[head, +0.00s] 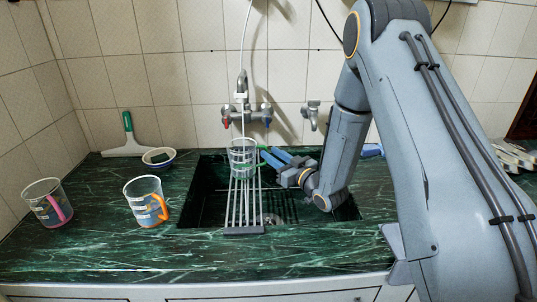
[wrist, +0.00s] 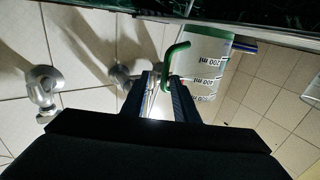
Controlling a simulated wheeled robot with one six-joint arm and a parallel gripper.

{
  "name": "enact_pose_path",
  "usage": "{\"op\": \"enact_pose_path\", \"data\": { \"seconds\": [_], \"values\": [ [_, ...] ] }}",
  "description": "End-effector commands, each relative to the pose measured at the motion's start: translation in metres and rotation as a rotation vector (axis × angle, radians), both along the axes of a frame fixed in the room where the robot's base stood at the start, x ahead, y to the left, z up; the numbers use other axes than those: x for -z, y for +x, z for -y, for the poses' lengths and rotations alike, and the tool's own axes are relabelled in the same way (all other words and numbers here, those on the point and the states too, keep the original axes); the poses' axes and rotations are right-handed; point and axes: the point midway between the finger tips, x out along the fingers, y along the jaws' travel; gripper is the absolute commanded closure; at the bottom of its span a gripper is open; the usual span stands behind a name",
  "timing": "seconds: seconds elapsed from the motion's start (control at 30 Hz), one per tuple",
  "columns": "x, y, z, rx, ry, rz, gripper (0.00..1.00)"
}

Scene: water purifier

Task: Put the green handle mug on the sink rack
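The clear mug with the green handle (head: 242,152) appears upright on the far part of the sink rack (head: 244,231), a set of metal bars across the sink. My gripper (head: 266,157) is at the mug's right side, by its handle. The exact contact with the handle is hard to see.
A mug with an orange handle (head: 143,202) and one with a pink handle (head: 45,204) stand on the green counter left of the sink. The faucet (head: 242,112) rises just behind the rack.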

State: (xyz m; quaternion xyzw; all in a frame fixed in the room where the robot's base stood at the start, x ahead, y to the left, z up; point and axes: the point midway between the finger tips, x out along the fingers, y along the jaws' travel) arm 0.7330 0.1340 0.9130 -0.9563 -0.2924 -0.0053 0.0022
Motion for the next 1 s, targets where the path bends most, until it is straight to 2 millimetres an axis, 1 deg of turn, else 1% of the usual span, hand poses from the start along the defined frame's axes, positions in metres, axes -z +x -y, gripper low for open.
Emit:
{"op": "enact_pose_path", "data": {
  "seconds": [0.1, 0.2, 0.3, 0.43, 0.57, 0.67, 0.77, 0.87, 0.97, 1.0],
  "values": [
    [0.002, -0.017, 0.012, 0.001, 0.0, -0.001, 0.73],
    [0.002, -0.028, 0.02, 0.001, -0.001, -0.001, 0.73],
    [0.001, -0.036, 0.025, 0.0, 0.0, 0.0, 0.73],
    [0.001, -0.04, 0.027, 0.0, 0.0, 0.0, 0.73],
    [0.001, -0.039, 0.03, 0.015, -0.027, -0.026, 0.73],
    [0.003, -0.036, 0.038, 0.062, -0.093, -0.098, 0.73],
    [0.008, -0.038, 0.055, 0.136, -0.187, -0.22, 0.73],
    [0.014, -0.052, 0.078, 0.22, -0.277, -0.372, 0.73],
    [0.019, -0.078, 0.1, 0.296, -0.348, -0.531, 0.73],
    [0.02, -0.092, 0.108, 0.325, -0.371, -0.598, 0.73]
  ]
}}
